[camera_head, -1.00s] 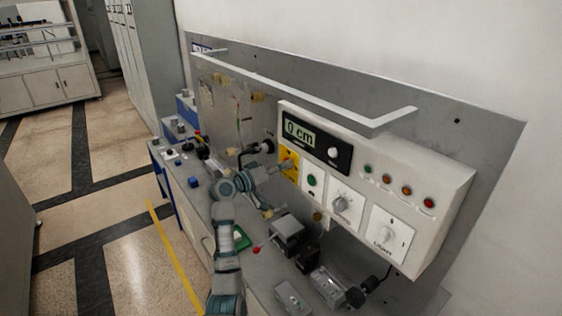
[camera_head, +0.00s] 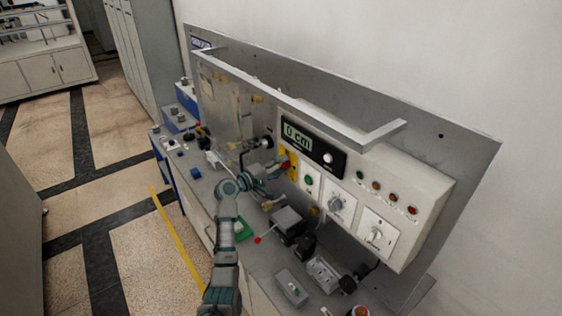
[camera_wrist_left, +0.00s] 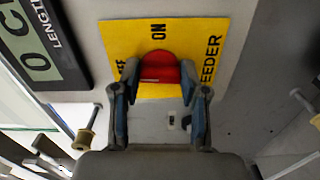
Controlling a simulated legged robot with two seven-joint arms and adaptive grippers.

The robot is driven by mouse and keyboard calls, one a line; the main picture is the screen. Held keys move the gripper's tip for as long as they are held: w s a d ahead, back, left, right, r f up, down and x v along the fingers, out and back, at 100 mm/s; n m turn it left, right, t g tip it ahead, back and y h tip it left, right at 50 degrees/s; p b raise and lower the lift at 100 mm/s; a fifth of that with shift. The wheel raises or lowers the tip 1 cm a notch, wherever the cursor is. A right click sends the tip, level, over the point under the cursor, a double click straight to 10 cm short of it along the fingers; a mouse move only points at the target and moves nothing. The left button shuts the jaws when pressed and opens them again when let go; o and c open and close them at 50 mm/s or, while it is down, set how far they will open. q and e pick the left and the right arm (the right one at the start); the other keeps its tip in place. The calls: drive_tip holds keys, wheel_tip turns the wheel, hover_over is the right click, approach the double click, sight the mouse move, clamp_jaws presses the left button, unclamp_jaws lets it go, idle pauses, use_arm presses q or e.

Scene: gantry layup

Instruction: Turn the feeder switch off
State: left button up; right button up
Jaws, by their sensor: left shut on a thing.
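The feeder switch is a red knob (camera_wrist_left: 160,68) on a yellow plate (camera_wrist_left: 208,35), which reads ON at the top, part of OFF at the left and FEEDER at the right. My left gripper (camera_wrist_left: 155,88) has its blue fingers on either side of the knob and is shut on it. The fingers hide the knob's sides, and I cannot tell which label it points to. In the head view the yellow plate (camera_head: 293,168) is on the panel, left of the green button, with my left gripper (camera_head: 283,168) at it. My right gripper is not in view.
The panel has a 0 cm display (camera_head: 300,139), a dial (camera_head: 337,203) and a light switch (camera_head: 376,234). A grey rail (camera_head: 290,97) runs along the top. Metal blocks and a red-tipped lever (camera_head: 258,240) stand on the bench below. A clear screen is left of the panel.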

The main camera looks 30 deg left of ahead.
use_arm(q)
drive_tip(key=shift+a+f+n+p, duration=0.1)
drive_tip(key=shift+n+p, duration=0.25)
drive_tip(key=shift+n, duration=0.05)
drive_tip(key=o, duration=1.1)
drive_tip(key=shift+f, duration=0.1)
drive_tip(key=shift+o, duration=0.2)
drive_tip(key=shift+w+a, duration=0.1)
drive_tip(key=shift+a, duration=0.1)
drive_tip(key=v, duration=1.2)
drive_tip(key=shift+f, duration=0.2)
